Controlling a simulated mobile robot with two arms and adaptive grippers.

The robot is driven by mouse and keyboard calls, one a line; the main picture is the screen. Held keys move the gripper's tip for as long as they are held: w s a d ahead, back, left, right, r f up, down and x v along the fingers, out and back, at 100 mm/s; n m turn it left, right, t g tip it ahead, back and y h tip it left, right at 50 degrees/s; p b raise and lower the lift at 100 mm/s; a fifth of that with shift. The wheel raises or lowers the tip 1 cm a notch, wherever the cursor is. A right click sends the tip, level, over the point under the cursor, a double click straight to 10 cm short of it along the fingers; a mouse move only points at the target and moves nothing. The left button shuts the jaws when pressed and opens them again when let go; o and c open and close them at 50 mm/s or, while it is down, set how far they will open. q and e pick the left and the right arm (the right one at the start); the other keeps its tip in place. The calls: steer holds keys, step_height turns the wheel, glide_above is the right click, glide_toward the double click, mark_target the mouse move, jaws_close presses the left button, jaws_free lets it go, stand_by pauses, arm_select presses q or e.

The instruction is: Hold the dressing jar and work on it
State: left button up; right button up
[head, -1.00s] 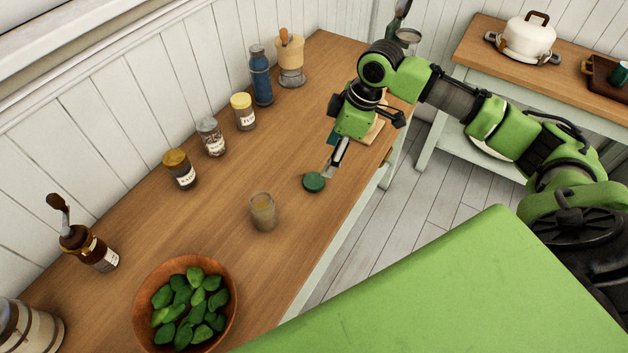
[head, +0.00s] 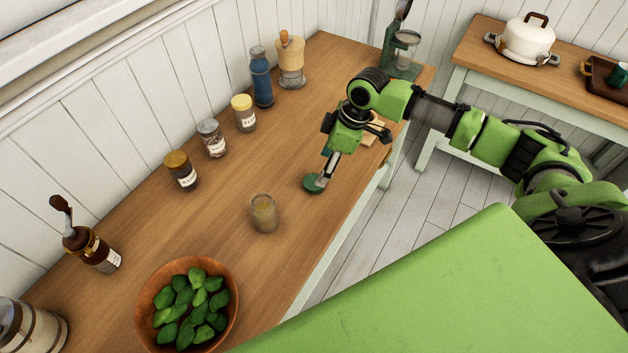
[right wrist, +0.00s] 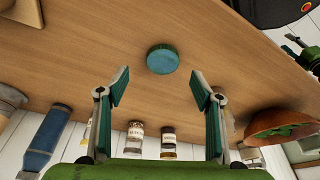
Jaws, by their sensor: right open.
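The open glass jar (head: 263,213) with pale yellowish contents stands upright on the wooden counter; I take it to be the dressing jar. A round green lid (head: 313,184) lies apart from it, to its upper right near the counter's front edge. My right gripper (head: 323,177) is low over the lid and partly covers it. In the right wrist view the lid (right wrist: 162,59) lies just beyond the open, empty fingers (right wrist: 160,82), about midway between them. My left gripper is not in view.
A wooden bowl of green leaves (head: 227,325) stands near the jar. Small labelled jars (head: 213,140), a blue bottle (head: 261,78) and a mill (head: 290,62) line the wall side. A green scale-like stand (head: 398,60) is behind my arm. Bare counter surrounds the jar.

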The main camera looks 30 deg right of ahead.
mark_target(309, 185)
steer(key=shift+a+f, duration=0.1)
steer(key=shift+f, duration=0.4)
steer(key=shift+a+f, duration=0.15)
steer(key=p+x, duration=0.1)
steer(key=x, duration=0.2)
steer(key=shift+a+f, duration=0.25)
steer(key=shift+w+a+f+p, duration=0.15)
steer(key=shift+f+p, duration=0.15)
steer(key=shift+f, duration=0.3)
steer(key=c, duration=0.9)
